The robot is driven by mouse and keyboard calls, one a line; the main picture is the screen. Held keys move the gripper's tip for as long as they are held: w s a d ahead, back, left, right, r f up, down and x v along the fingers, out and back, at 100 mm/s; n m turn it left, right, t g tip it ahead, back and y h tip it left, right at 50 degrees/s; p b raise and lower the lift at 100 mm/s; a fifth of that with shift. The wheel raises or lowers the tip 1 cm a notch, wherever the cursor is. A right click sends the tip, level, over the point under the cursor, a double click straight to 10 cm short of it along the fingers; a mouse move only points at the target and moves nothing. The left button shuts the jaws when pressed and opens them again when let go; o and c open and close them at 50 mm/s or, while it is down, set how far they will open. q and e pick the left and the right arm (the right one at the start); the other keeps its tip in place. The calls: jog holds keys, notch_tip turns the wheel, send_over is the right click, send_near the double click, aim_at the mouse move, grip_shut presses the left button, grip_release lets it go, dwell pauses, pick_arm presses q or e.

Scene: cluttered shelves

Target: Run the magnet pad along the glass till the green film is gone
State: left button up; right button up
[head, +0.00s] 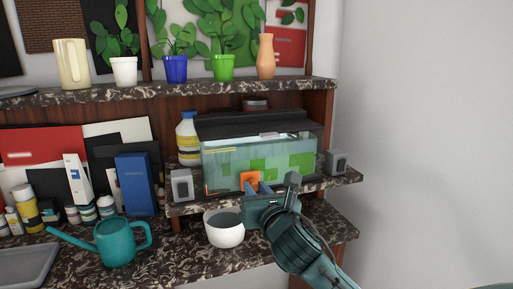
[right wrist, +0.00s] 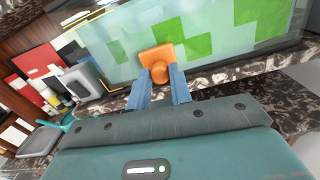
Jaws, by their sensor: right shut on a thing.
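The fish tank (head: 225,165) with a black lid stands on a raised marble shelf. Patches of green film (head: 262,167) show on its front glass, mostly from the middle to the right. An orange magnet pad (head: 249,178) is at the lower left-middle of the front glass. My right gripper (head: 257,190) is shut on the pad's knob; the right wrist view shows both blue-grey fingers around the orange pad (right wrist: 157,62). The pad appears against the glass, with green film (right wrist: 196,45) close beside it. My left gripper is not in view.
Small grey boxes stand left (head: 181,185) and right (head: 337,162) of the tank. A white bowl (head: 224,230) and a teal watering can (head: 115,242) stand on the lower counter. Bottles and a blue box (head: 136,184) crowd the left. Potted plants line the upper shelf.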

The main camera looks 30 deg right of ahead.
jog(key=shift+w+a+r+p, duration=0.15)
jog(key=shift+a+r+p, duration=0.1)
jog(key=shift+a+p, duration=0.4)
jog(key=shift+c, duration=0.5)
jog(key=shift+w+a+r+p, duration=0.2)
jog(key=shift+a+p, duration=0.35)
jog(key=shift+a, duration=0.25)
jog(key=shift+w+a+r+p, duration=0.15)
jog(key=shift+a+p, duration=0.35)
jog(key=shift+a, duration=0.3)
jog(key=shift+w+a+p, duration=0.15)
jog(key=shift+a+p, duration=0.15)
jog(key=shift+a, duration=0.35)
jog(key=shift+r, duration=0.1)
jog(key=shift+w+a+r+p, duration=0.1)
jog(key=shift+a+r+p, duration=0.1)
jog(key=shift+a+p, duration=0.3)
jog(key=shift+a+f, duration=0.1)
jog(key=shift+f, duration=0.05)
